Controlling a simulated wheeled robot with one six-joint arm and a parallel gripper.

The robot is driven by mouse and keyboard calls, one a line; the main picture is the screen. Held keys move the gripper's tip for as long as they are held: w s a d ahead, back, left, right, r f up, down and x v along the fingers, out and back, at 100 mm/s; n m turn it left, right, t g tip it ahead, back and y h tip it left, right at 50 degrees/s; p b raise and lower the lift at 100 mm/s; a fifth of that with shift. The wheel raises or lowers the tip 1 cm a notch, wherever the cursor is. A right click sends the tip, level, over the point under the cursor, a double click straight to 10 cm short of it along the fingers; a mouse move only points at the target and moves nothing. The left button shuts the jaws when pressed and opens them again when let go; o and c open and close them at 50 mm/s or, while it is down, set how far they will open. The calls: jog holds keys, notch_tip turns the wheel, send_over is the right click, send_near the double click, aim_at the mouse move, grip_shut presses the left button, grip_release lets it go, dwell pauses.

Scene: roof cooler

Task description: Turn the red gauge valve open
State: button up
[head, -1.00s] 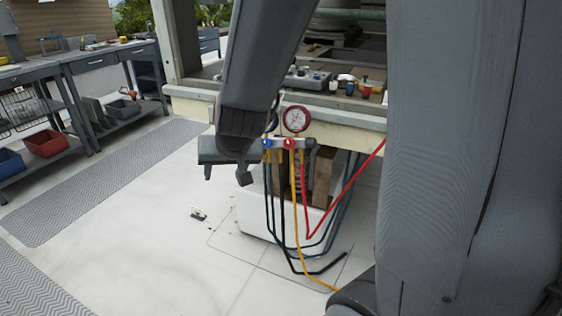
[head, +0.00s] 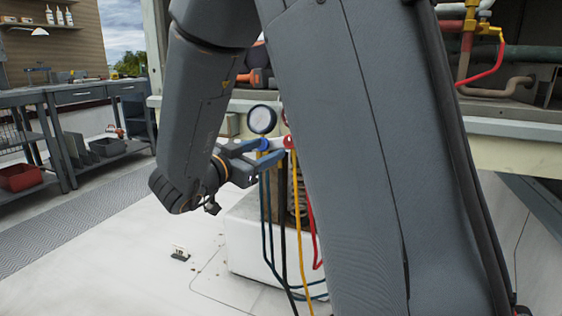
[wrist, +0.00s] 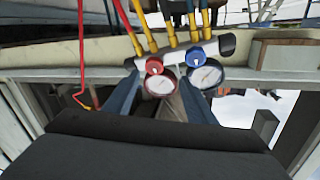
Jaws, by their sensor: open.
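The gauge manifold hangs at the ledge with its hoses. Its red valve knob (head: 290,142) shows just left of my arm in the head view and, in the upside-down wrist view, in front of the red-rimmed gauge (wrist: 160,86). The blue knob (head: 263,144) sits left of it, below the dark-rimmed gauge (head: 262,119). My gripper (head: 277,154) is open, its blue fingers pointing at the manifold close to the knobs. In the wrist view the red knob (wrist: 154,66) lies between the finger directions, and nothing is held. Contact cannot be told.
Yellow, red and dark hoses (head: 267,215) hang below the manifold. A white block (head: 250,245) stands on the floor under the ledge (head: 520,150). An orange and black tool (head: 258,78) lies behind on the ledge.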

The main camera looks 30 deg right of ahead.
aim_at(284, 144)
jog(key=b+x, duration=0.1)
jog(key=x, duration=0.1)
jog(key=b+x, duration=0.1)
jog(key=x, duration=0.2)
jog(key=s+b+x, duration=0.1)
jog(key=x, duration=0.1)
jog(key=shift+w+d, duration=0.15)
jog(key=shift+d, duration=0.4)
jog(key=c, duration=1)
jog(key=shift+c, duration=0.2)
